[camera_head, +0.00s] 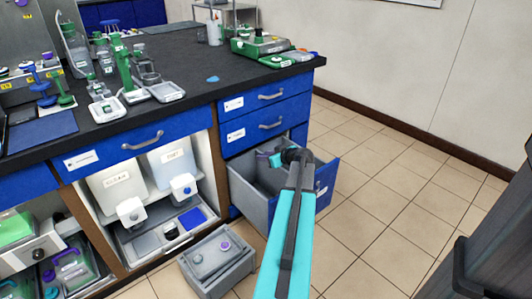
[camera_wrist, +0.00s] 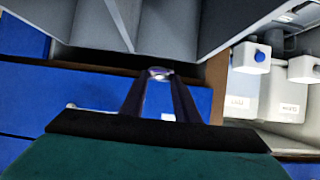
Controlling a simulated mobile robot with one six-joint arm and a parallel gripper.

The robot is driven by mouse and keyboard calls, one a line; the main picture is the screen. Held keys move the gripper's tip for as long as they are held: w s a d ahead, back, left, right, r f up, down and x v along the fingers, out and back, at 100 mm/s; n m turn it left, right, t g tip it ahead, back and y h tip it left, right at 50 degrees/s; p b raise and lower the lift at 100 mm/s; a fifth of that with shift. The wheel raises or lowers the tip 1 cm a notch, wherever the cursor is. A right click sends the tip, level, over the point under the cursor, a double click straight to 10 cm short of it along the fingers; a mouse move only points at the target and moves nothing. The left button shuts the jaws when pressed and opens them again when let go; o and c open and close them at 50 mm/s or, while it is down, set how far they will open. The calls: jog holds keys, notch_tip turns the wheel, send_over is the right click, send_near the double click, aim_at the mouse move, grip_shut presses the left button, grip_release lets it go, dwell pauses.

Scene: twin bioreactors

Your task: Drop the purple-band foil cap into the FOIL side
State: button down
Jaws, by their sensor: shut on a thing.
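My gripper (camera_wrist: 160,76) is shut on a small shiny, silvery piece (camera_wrist: 160,72), which looks like the foil cap. Its purple band cannot be made out clearly. In the head view my gripper (camera_head: 297,156) is over the open grey drawer (camera_head: 245,196), and my arm hides part of it. The held cap is not discernible there. The wrist view shows grey compartments with a divider (camera_wrist: 120,22) beyond the fingertips. No FOIL label is readable in either view.
A grey two-part box (camera_head: 219,285) stands on the floor left of the drawer, with small round items on top. White containers (camera_head: 118,187) stand in the open cabinet. The black bench top (camera_head: 215,85) overhangs the drawers. The tiled floor at right is clear.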

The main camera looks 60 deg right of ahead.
jog(key=shift+f, duration=0.5)
jog(key=c, duration=1.3)
grip_release()
jog(key=p+v, duration=0.1)
jog(key=v, duration=1.2)
jog(key=shift+s+a+r+p, duration=0.1)
jog(key=shift+s+r+p, duration=0.1)
jog(key=shift+s+p, duration=0.15)
jog(key=shift+w, duration=0.1)
